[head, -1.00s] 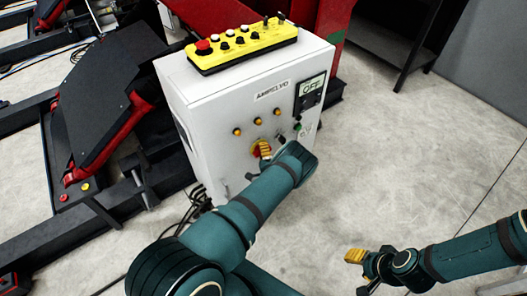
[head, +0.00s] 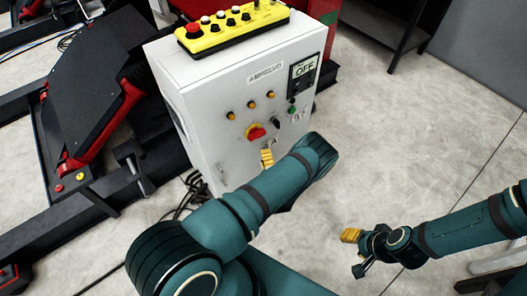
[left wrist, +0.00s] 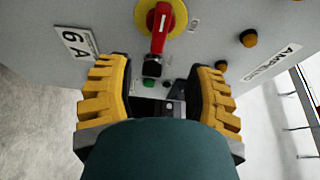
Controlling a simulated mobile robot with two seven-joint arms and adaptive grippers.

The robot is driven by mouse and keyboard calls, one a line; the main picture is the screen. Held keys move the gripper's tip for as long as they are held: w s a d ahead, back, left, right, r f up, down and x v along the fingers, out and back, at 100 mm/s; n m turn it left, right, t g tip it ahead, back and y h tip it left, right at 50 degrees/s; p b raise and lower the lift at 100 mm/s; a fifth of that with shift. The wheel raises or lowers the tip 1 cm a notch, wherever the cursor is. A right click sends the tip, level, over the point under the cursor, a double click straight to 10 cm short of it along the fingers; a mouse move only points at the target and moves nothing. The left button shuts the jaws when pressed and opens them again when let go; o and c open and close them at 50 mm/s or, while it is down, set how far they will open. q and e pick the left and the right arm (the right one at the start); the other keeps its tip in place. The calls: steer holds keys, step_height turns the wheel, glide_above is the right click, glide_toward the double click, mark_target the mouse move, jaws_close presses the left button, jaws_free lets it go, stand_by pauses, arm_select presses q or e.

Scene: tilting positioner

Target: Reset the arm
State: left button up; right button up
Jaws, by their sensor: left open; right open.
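A white control cabinet (head: 205,95) stands in the middle of the head view. Its front has a red rotary handle on a yellow round plate (head: 256,132); the handle also shows at the top of the left wrist view (left wrist: 161,30). My left gripper (head: 267,157) is just below the handle in the head view, open, with nothing between its yellow fingers. The fingers show apart in the left wrist view (left wrist: 160,75), and the handle is beyond their tips. My right gripper (head: 350,236) is open and empty over the floor at the right.
A yellow button box (head: 232,28) with a red knob lies on the cabinet. A small panel reading OFF (head: 304,68) and several orange lamps (head: 250,104) are on its front. A black and red machine (head: 95,85) stands left.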

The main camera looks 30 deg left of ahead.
arm_select(q)
steer(key=shift+s, duration=0.1)
stand_by(0.5)
steer(key=s+a+f+n+g+h, duration=0.1)
steer(key=s+n+g, duration=0.1)
steer(key=s+g, duration=0.55)
steer(key=s+a+f+n+g, duration=0.1)
steer(key=s+a+n+g, duration=0.15)
steer(key=s+g, duration=0.55)
steer(key=s+d+n+g+h, duration=0.25)
steer(key=s+d+h, duration=0.25)
steer(key=s+d, duration=0.25)
steer(key=s+d+r+n+h, duration=0.1)
steer(key=d+r+h, duration=0.1)
steer(key=d+h, duration=0.3)
steer(key=s+d+r+h, duration=0.1)
steer(key=d+r+h, duration=0.2)
steer(key=d, duration=0.3)
steer(key=w+d+r+n+t+h, duration=0.2)
steer(key=w+d+r+t, duration=0.2)
steer(key=w+r+t, duration=0.2)
step_height(320, 180, up, 3)
steer(key=shift+w+d+f+t+h, duration=0.2)
steer(key=shift+t+h, duration=0.1)
steer(key=shift+t, duration=0.1)
